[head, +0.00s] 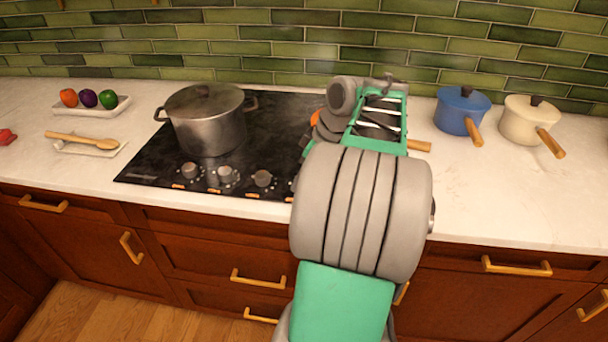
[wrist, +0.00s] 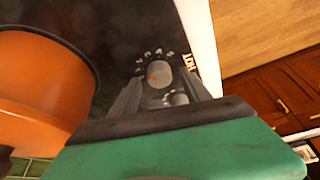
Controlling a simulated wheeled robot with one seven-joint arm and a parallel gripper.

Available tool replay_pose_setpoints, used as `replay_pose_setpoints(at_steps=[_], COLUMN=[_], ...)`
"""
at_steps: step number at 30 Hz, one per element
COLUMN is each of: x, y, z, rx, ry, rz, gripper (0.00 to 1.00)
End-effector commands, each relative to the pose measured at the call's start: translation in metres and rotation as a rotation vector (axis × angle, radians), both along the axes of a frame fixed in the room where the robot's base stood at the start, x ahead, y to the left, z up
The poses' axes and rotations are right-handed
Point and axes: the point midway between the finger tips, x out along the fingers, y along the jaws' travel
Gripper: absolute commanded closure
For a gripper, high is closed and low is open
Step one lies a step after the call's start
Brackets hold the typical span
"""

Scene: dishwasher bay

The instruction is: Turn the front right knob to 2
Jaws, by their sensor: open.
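In the wrist view a round grey knob (wrist: 159,74) shows at the fingertips, with small white marks around its far side on the black cooktop (wrist: 135,25). My gripper (wrist: 162,78) is open, with one finger on each side of this knob; I cannot tell whether they touch it. Another round grey part (wrist: 178,99) shows closer to the gripper between the fingers. In the head view several knobs, including one grey knob (head: 263,178), line the cooktop's front edge. My arm hides my fingertips and the right end of that row. The knob's setting is too small to read.
An orange pot (wrist: 35,85) stands close beside my gripper in the wrist view. A steel pot (head: 207,125) stands on the cooktop's left. A blue saucepan (head: 461,112) and a cream saucepan (head: 530,120) stand on the right counter. The counter's front right is clear.

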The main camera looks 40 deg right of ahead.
Motion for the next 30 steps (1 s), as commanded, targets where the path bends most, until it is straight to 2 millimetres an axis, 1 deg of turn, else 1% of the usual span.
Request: replay_pose_setpoints(at_steps=[1, 6, 10, 13, 24, 26, 27, 29, 30], x=[-0.003, -0.015, -0.023, -0.025, -0.024, -0.018, -0.011, 0.004, 0.015], y=[-0.002, -0.008, -0.011, -0.011, -0.009, -0.001, 0.011, 0.040, 0.065], z=[0.010, 0.045, 0.063, 0.067, 0.066, 0.067, 0.068, 0.068, 0.068], rx=[-0.003, -0.004, -0.002, -0.002, -0.001, 0.003, 0.008, 0.020, 0.028], ry=[-0.001, -0.002, -0.001, -0.001, 0.000, 0.002, 0.006, 0.017, 0.027], rz=[-0.001, -0.002, -0.003, -0.001, 0.000, -0.006, -0.012, -0.033, -0.053], gripper=[0.44, 0.44, 0.44, 0.44, 0.44, 0.44, 0.44, 0.44, 0.44])
